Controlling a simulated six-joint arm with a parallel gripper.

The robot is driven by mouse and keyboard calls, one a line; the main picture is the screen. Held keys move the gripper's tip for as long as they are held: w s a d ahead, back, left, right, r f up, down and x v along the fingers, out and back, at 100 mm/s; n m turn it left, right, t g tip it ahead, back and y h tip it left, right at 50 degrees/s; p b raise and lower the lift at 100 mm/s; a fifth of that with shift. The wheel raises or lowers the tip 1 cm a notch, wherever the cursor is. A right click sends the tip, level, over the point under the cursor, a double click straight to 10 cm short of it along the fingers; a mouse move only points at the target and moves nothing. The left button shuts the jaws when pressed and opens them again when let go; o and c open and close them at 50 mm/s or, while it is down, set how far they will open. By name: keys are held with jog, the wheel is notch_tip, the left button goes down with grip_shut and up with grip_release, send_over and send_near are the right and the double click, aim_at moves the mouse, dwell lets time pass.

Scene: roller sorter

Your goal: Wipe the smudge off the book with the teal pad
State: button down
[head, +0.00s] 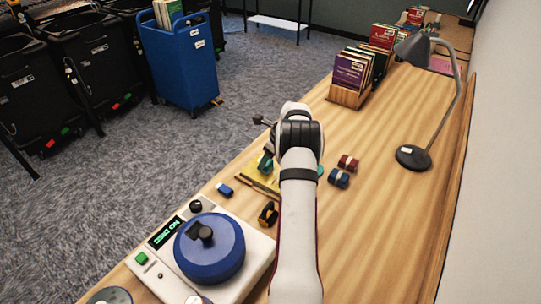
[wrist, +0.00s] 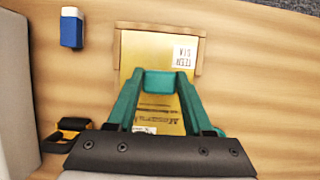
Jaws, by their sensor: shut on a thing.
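The yellow book (wrist: 185,91) lies flat in a light wooden frame (wrist: 201,52) on the desk; it carries a white label and printed text. In the head view the book (head: 252,176) is partly hidden by my arm. My gripper (wrist: 160,82) has teal fingers and is shut on the teal pad (wrist: 160,81), over the middle of the book. I cannot tell whether the pad touches the cover. In the head view my gripper (head: 265,163) is low over the book. No smudge can be made out; the pad and gripper cover part of the cover.
A blue-and-white block (wrist: 71,27) and a black-and-orange item (wrist: 68,133) lie left of the book. A machine with a blue lid (head: 209,249) stands at the front. Red (head: 347,162) and blue (head: 339,178) rolls, a lamp (head: 413,157) and boxed books (head: 350,73) are farther right.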

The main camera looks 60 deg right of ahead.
jog(key=shift+a, duration=2.4)
jog(key=shift+d, duration=4.25)
notch_tip(320, 180, up, 8)
jog(key=w+a+r+n+g+y, duration=0.1)
jog(key=w+a+r+n, duration=0.15)
jog(key=a+n, duration=0.4)
jog(key=w+a+r+n+g+y, duration=0.1)
jog(key=w+a+r+n+y, duration=0.2)
jog(key=a, duration=0.7)
jog(key=w+a+r+n+g, duration=0.1)
jog(key=w+a+n+g, duration=0.1)
jog(key=a+n, duration=0.55)
jog(key=s+a+r+n+g+h, duration=0.1)
jog(key=s+a+r+n, duration=0.2)
jog(key=a+n, duration=0.3)
jog(key=s+a+r+n+g+h, duration=0.1)
jog(key=s+a+r+n+g, duration=0.1)
jog(key=a+n, duration=0.4)
jog(key=s+a+r+n+g+h, duration=0.1)
jog(key=s+a+r+n+h, duration=0.1)
jog(key=a+n, duration=0.5)
jog(key=s+a+r, duration=0.1)
jog(key=a+r, duration=0.1)
jog(key=a, duration=0.4)
jog(key=shift+s+r+g, duration=0.35)
jog(key=shift+s+g, duration=0.05)
